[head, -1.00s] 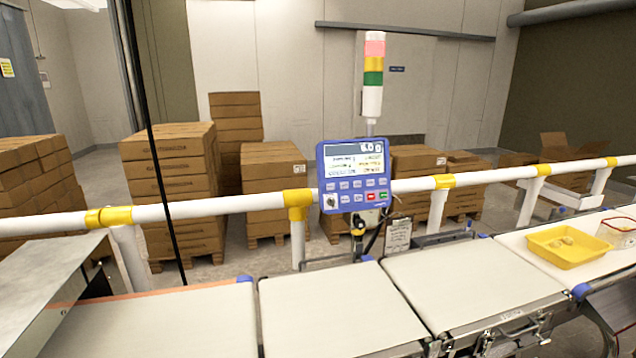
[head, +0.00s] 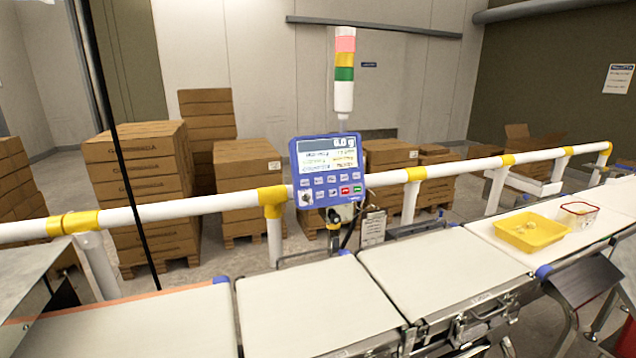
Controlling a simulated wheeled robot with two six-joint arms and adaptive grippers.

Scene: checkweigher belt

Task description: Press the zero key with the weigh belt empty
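A blue control panel (head: 328,172) stands behind the belts at the middle of the head view. Its display (head: 329,144) shows a reading that looks like 6.0 or 0.0 g; the digits are too small to be sure. Rows of small keys (head: 325,187) sit below the screen, with a red and a green one at right; I cannot read which is the zero key. The middle belt section (head: 310,303) is empty, and so is the belt section to its right (head: 440,270). Neither of my grippers is in view.
A yellow tray (head: 532,232) and a clear red-rimmed tub (head: 578,214) sit on the far right belt. A white rail with yellow joints (head: 160,211) runs behind the belts. A signal tower (head: 344,75) rises above the panel. Stacked cartons (head: 140,190) stand behind the rail.

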